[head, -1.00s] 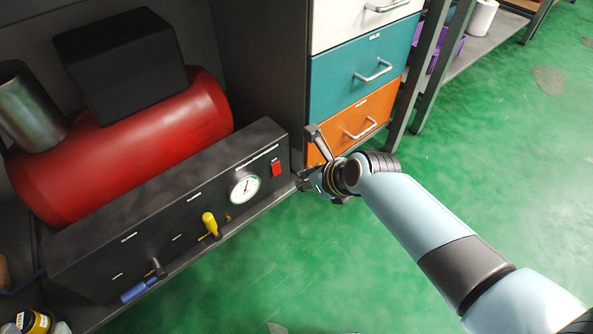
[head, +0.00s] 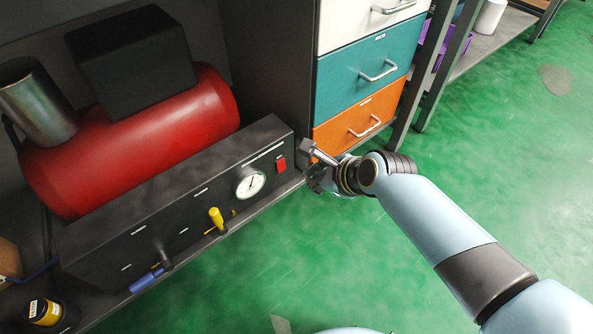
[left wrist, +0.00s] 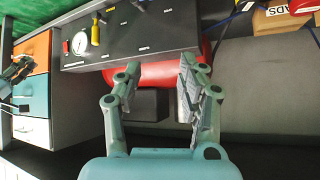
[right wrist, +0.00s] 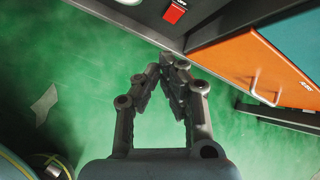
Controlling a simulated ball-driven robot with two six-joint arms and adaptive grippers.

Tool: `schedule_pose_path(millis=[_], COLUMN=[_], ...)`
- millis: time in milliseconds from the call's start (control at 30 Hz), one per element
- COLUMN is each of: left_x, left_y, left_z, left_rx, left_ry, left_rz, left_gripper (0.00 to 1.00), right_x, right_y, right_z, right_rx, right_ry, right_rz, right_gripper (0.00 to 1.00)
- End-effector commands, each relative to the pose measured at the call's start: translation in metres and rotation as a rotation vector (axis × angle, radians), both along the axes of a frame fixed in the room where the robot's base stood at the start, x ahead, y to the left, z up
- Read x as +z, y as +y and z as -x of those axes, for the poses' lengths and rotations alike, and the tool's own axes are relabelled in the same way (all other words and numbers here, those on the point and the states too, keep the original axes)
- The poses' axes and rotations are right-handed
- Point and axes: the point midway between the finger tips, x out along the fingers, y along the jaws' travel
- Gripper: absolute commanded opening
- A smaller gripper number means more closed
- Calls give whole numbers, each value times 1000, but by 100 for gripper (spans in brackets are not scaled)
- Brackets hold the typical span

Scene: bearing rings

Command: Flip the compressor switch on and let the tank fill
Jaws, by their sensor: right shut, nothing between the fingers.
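The compressor has a red tank (head: 150,135) and a dark control panel (head: 110,235). A red switch (head: 281,164) sits at the panel's right end, beside a round white gauge (head: 250,184). The switch also shows at the top of the right wrist view (right wrist: 174,13); whether it is on or off is unclear. My right gripper (head: 308,163) is just right of the switch, apart from it; its fingers meet, empty, in the right wrist view (right wrist: 165,65). My left gripper (left wrist: 160,72) is open and empty, with the tank beyond its fingers; it is outside the head view.
A yellow-handled valve (head: 216,218) and a blue-handled valve (head: 146,281) stick out of the panel. A drawer cabinet with white, teal and orange (head: 357,120) drawers stands close behind my right gripper. Green floor (head: 500,190) is clear at the right.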

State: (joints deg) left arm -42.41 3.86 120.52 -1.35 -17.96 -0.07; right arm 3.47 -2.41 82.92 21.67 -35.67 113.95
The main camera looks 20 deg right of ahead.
Motion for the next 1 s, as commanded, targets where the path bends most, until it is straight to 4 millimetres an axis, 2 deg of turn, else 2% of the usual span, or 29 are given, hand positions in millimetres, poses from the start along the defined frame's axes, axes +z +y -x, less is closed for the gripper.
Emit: schedule_pose_path(millis=[100,200,400,500,600,700,1000], left_x=[-27,-44,-58,-58,-56,-54,-54], left_y=[4,8,14,16,18,19,19], left_z=[21,40,66,69,52,43,42], left_rx=[12,21,33,37,36,36,35], left_ry=[198,362,627,702,696,680,676], left_rz=[-9,-18,-34,-40,-44,-45,-45], left_gripper=[40,40,40,40,40,40,40], right_x=[-3,-5,-11,-14,-17,-18,-18], right_y=[-3,-5,-12,-16,-20,-21,-20], right_z=[0,-1,0,0,1,0,0], right_rx=[218,397,681,757,763,764,762], right_ry=[-80,-146,-251,-277,-276,-276,-275], right_rz=[180,331,579,646,652,654,652], right_gripper=[0,0,0,0,0,0,0])
